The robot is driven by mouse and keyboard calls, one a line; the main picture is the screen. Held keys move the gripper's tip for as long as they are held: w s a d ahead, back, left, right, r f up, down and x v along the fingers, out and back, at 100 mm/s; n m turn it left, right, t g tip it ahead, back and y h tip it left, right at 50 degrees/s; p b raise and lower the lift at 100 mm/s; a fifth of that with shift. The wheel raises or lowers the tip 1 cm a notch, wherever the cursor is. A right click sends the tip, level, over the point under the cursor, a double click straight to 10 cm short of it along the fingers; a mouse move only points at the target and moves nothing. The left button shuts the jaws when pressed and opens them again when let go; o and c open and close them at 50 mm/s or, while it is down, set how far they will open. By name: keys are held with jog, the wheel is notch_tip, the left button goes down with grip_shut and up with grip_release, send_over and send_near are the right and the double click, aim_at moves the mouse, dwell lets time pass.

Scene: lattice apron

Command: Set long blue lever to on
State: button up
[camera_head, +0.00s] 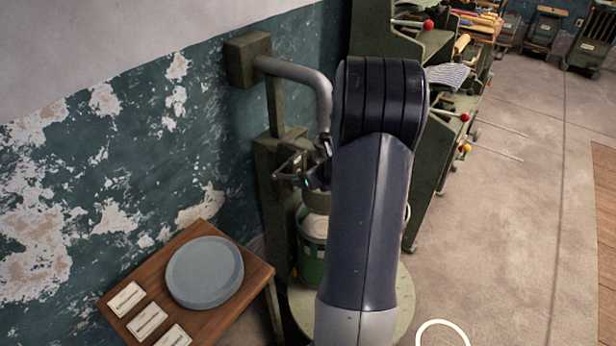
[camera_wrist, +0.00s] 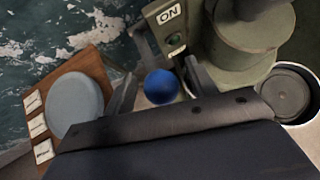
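The blue ball knob (camera_wrist: 161,86) of the lever shows in the wrist view, between the two dark fingers of my gripper (camera_wrist: 161,73). The fingers stand apart with a visible gap on each side of the knob, so the gripper looks open. The lever's shaft is hidden. Just beyond the knob is a green box with a white ON label (camera_wrist: 168,14). In the head view my arm covers the knob, and only part of my gripper (camera_head: 308,175) shows beside the green machine (camera_head: 277,160).
A wooden table (camera_head: 255,278) with a round grey disc (camera_head: 205,271) and several white cards stands at the left. A green bucket (camera_head: 311,258) stands below my gripper. A grey pipe (camera_head: 300,72) arches above it. Red-knobbed levers (camera_head: 428,25) stick out at the right.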

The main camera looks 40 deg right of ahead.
jog(key=v, duration=1)
jog(key=shift+s+r, duration=0.25)
jog(key=shift+s, duration=0.05)
jog(key=x, duration=1.1)
jog(key=shift+s, duration=0.1)
